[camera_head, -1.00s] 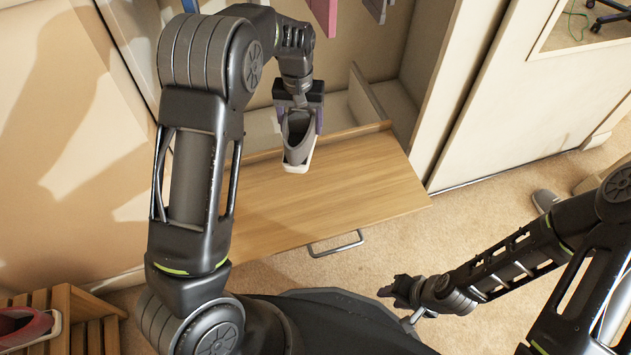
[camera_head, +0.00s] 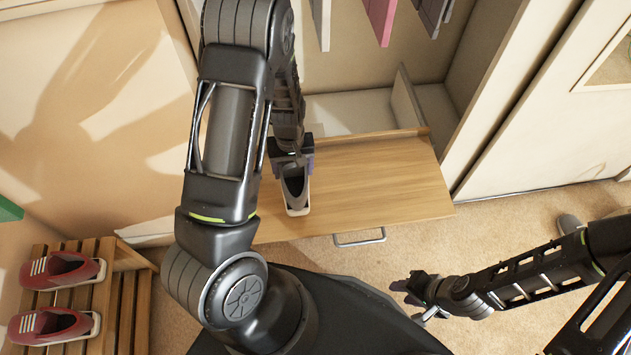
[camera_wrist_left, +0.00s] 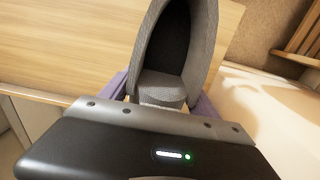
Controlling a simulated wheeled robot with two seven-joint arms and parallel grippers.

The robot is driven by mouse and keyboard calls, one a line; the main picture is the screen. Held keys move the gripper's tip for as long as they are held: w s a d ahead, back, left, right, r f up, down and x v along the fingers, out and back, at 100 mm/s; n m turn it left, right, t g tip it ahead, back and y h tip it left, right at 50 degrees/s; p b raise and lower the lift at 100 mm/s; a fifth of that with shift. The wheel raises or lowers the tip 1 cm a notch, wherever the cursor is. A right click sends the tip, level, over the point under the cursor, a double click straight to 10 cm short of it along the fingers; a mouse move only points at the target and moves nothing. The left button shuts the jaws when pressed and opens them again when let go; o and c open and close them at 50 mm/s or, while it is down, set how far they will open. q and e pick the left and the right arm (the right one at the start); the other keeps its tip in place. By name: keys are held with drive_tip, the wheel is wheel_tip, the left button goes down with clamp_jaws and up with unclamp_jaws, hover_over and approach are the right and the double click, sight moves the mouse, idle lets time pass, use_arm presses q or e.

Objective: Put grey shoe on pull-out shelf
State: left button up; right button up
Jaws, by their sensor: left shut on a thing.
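The grey shoe (camera_head: 296,192) has a pale sole and is over the front part of the wooden pull-out shelf (camera_head: 375,185). My left gripper (camera_head: 292,160) is shut on the shoe's heel end, with the toe pointing toward the shelf's front edge. In the left wrist view the shoe (camera_wrist_left: 203,50) lies between the purple fingers of my left gripper (camera_wrist_left: 160,95), with the shelf (camera_wrist_left: 60,40) behind it. I cannot tell whether the sole touches the shelf. My right gripper (camera_head: 420,292) is low at the right, away from the shelf; its finger opening is unclear.
A slatted wooden rack (camera_head: 125,300) at the lower left holds two red shoes (camera_head: 62,270). A metal handle (camera_head: 359,238) is on the shelf's front. Clothes (camera_head: 380,18) hang above. Another grey shoe (camera_head: 569,224) is on the carpet at right. The shelf's right half is clear.

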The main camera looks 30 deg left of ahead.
sight(294, 176)
use_arm(q)
drive_tip(key=shift+f+b, duration=0.4)
drive_tip(key=shift+f, duration=1.55)
drive_tip(key=shift+f+b, duration=0.65)
drive_tip(key=shift+f, duration=1.3)
drive_tip(key=shift+r, duration=0.1)
drive_tip(key=o, duration=1.6)
drive_tip(key=shift+o, duration=0.2)
wheel_tip(294, 176, up, 12)
drive_tip(key=p, duration=0.4)
